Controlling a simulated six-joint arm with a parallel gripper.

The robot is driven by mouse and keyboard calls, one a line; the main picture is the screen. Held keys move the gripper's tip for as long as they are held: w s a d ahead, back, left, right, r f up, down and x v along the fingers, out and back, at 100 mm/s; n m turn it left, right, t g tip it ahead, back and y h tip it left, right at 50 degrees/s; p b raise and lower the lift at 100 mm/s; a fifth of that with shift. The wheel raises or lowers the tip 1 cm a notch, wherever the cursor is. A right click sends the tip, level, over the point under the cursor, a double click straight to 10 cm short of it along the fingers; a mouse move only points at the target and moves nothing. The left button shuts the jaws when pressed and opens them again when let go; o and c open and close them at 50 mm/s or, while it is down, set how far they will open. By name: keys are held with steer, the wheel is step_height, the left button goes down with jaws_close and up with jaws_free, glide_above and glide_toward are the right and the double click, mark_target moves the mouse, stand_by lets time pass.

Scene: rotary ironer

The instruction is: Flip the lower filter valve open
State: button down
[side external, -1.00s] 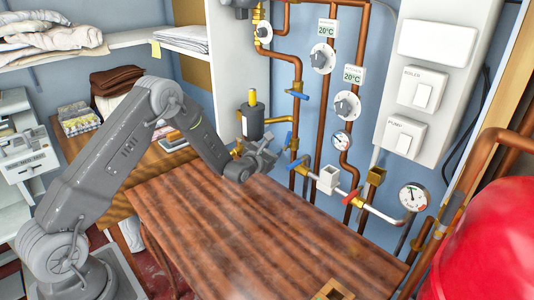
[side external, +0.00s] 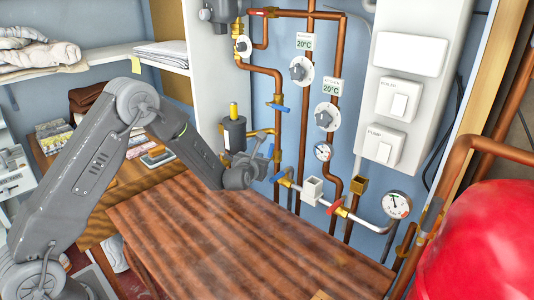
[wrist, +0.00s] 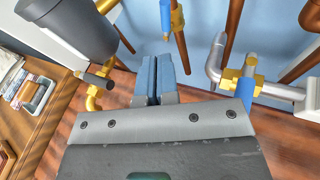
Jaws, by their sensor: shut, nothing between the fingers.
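The dark filter canister (side external: 233,134) with a yellow top hangs on brass fittings; its lower body shows in the wrist view (wrist: 75,28). An upper blue-handled valve (side external: 278,107) sits on the copper pipe.
Another blue-handled valve (side external: 282,178) sits lower, beside a white box (side external: 311,190); its handle (wrist: 245,92) is right of my fingers. A dark-handled brass fitting (wrist: 97,80) lies left.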

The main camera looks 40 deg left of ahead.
steer(key=s+d+r+n+g, duration=0.1)
steer(key=d+n+g, duration=0.1)
steer(key=d+g, duration=0.15)
glide_toward(271, 149)
steer(key=shift+n+t, duration=0.3)
steer(key=shift+t, duration=0.15)
steer(key=w+f, duration=0.1)
steer(key=w+a+f, duration=0.2)
steer(key=f, duration=0.1)
steer(key=shift+w+a, duration=0.25)
steer(key=shift+w+a+r, duration=0.1)
steer(key=shift+w+a, duration=0.4)
steer(key=shift+w, duration=0.3)
steer(key=shift+a+r, duration=0.2)
steer(key=shift+a, duration=0.3)
steer(key=shift+a+r, duration=0.15)
steer(key=shift+a, duration=0.35)
